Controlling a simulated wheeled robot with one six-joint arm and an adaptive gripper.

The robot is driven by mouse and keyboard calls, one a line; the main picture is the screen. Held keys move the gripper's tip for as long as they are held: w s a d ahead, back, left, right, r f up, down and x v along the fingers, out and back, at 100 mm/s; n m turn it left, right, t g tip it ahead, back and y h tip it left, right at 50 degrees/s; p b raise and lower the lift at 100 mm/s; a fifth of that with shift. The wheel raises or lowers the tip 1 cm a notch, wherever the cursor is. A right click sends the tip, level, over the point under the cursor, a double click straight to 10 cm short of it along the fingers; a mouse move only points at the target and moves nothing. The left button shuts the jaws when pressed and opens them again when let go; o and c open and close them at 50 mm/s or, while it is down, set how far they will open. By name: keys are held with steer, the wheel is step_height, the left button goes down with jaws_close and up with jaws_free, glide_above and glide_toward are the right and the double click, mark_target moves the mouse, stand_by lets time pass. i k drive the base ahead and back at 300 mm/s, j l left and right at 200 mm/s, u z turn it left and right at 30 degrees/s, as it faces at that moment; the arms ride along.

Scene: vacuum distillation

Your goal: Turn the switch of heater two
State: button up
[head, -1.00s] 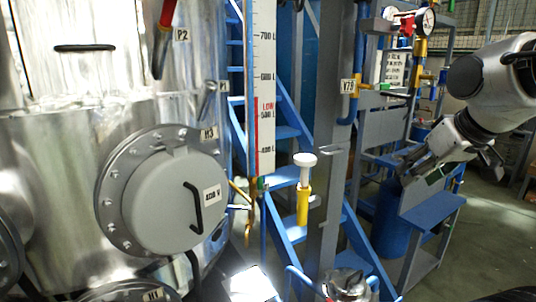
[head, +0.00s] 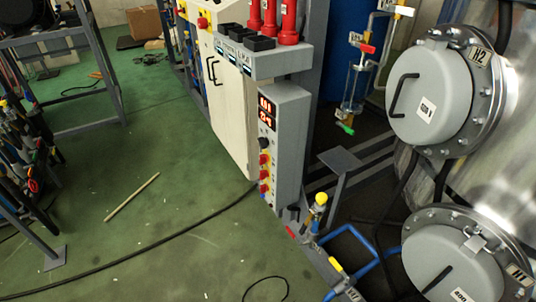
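A round grey cover labelled H2 (head: 430,100) is bolted to the metal vessel at the upper right. A tall grey control box (head: 291,150) stands left of it, near the middle. Its narrow face has red lit displays (head: 266,113), a dark knob (head: 264,143) below them, and several red switches on yellow bases (head: 264,174) in a column. The markings are too small to tell which switch belongs to heater two. My gripper is not in view.
A second round cover (head: 450,265) is at the lower right. Blue pipes (head: 352,240) and a yellow-topped valve (head: 321,199) stand before the vessel. A white cabinet (head: 228,95) adjoins the box. Green floor is mostly free at left, with a stick (head: 132,197) and cable.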

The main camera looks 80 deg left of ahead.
mark_target(264, 173)
steer(key=u, duration=2.7)
steer(key=i+j, duration=0.95)
steer(key=j, duration=0.2)
